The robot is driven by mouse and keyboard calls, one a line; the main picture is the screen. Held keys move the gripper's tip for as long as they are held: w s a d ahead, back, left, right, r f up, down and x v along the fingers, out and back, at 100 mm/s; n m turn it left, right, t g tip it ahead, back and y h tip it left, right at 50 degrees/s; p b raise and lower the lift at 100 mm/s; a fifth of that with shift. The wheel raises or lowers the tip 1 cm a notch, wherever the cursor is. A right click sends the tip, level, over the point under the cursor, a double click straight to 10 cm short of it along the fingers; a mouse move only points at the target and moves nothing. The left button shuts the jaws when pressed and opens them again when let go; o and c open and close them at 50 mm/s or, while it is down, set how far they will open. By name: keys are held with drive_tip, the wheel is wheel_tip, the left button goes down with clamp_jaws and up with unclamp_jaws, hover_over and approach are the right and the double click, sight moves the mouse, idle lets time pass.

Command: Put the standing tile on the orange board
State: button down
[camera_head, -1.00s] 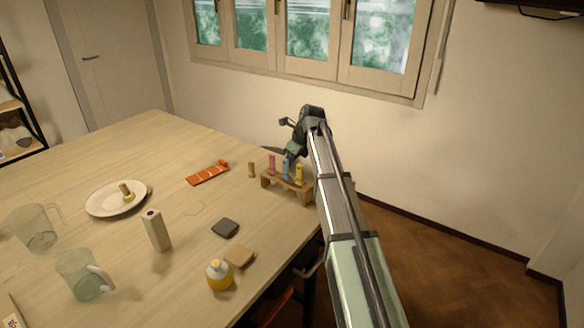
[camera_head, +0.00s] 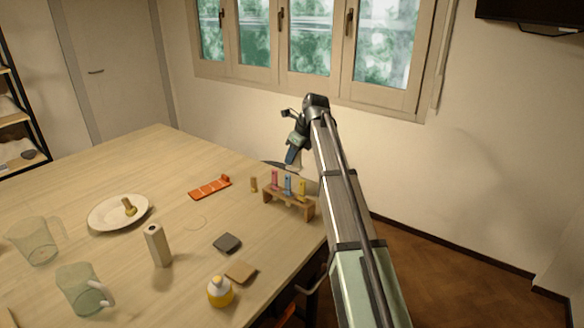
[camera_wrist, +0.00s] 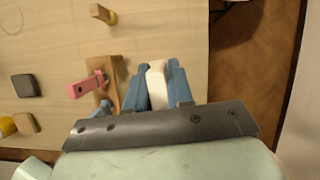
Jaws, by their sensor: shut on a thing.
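My gripper (camera_wrist: 158,88) has its blue fingers shut on a cream-white piece (camera_wrist: 157,84) that looks like the tile. In the head view the gripper (camera_head: 293,157) is above and behind the wooden rack (camera_head: 300,208), and the pale end of the piece shows below the fingers. The rack holds upright pink (camera_head: 275,180), blue (camera_head: 288,184) and yellow (camera_head: 302,188) pieces. The orange board (camera_head: 208,189) lies flat on the table, left of the rack, with pale cross lines and a raised right end. The held piece's lower end is hidden in the wrist view.
A small brown peg (camera_head: 253,185) stands between board and rack. A plate (camera_head: 105,219) and glass jugs are left. The table behind the board is clear.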

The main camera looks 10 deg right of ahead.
drive_tip(key=shift+a+r, duration=0.15)
drive_tip(key=shift+r, duration=0.35)
drive_tip(key=a+n+g, duration=0.1)
drive_tip(key=a+n, duration=0.2)
drive_tip(key=a, duration=2.2)
drive_tip(key=r, duration=0.2)
hover_over(203, 187)
drive_tip(key=d, duration=0.2)
drive_tip(key=shift+n, duration=0.3)
drive_tip(key=shift+s+f, duration=0.15)
drive_tip(key=shift+f, duration=2.45)
drive_tip(key=shift+s+f, duration=0.15)
drive_tip(key=shift+f, duration=2.4)
drive_tip(key=shift+f, duration=0.15)
drive_tip(key=c, duration=1)
unclamp_jaws()
drive_tip(key=v, duration=1.2)
drive_tip(key=shift+d, duration=0.25)
